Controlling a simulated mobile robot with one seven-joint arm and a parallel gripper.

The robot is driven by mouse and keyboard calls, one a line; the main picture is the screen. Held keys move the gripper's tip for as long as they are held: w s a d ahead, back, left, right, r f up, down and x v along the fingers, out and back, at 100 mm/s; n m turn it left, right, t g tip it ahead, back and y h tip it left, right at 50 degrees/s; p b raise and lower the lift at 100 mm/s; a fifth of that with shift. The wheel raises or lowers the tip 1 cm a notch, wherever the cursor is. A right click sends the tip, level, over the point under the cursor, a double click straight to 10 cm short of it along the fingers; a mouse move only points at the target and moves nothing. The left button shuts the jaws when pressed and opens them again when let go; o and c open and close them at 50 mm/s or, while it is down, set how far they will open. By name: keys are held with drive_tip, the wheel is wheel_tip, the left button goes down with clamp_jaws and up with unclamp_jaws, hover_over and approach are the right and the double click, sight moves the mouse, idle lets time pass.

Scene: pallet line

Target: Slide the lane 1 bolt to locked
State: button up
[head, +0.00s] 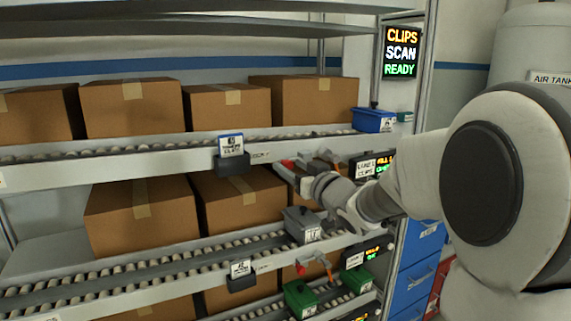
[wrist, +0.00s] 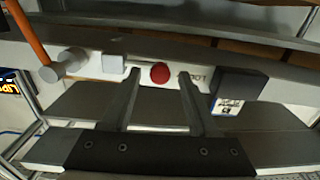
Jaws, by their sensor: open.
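The red bolt knob (wrist: 160,73) shows in the wrist view against the pale rail, between my fingertips. A partly hidden label beginning "LOC" (wrist: 194,80) is just right of it. My gripper (wrist: 158,80) is open, with one finger on each side of the knob; I cannot tell whether either touches it. In the head view my gripper (head: 285,172) reaches to the upper lane's front rail, left of the lane 1 sign (head: 366,168). A small red spot (head: 288,163) shows there, and the arm hides much of the area around it.
In the wrist view, an orange lever (wrist: 26,30) and grey cylinder (wrist: 62,65) are left of the fingers, and a dark tag holder (wrist: 241,84) is to the right. Cartons (head: 133,107) fill the lanes. A grey bin (head: 302,225) sits below my gripper.

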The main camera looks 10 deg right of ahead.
drive_tip(key=shift+w+a, duration=0.1)
drive_tip(key=shift+w, duration=0.2)
clamp_jaws()
idle(0.4)
idle(1.1)
